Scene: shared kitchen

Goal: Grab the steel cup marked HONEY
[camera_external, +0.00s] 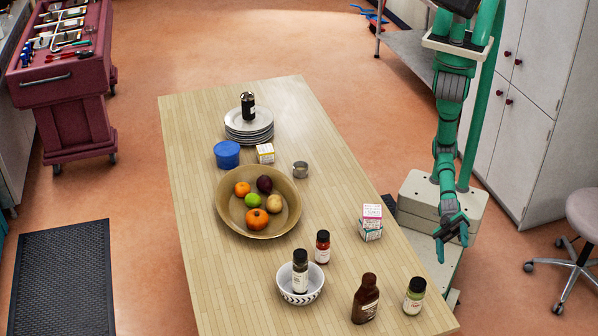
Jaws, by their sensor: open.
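My gripper (452,240) hangs at the right edge of the table, fingers pointing down, open and empty.
Several bottles and a patterned bowl (300,296) stand in front. The table right of the cup is clear.

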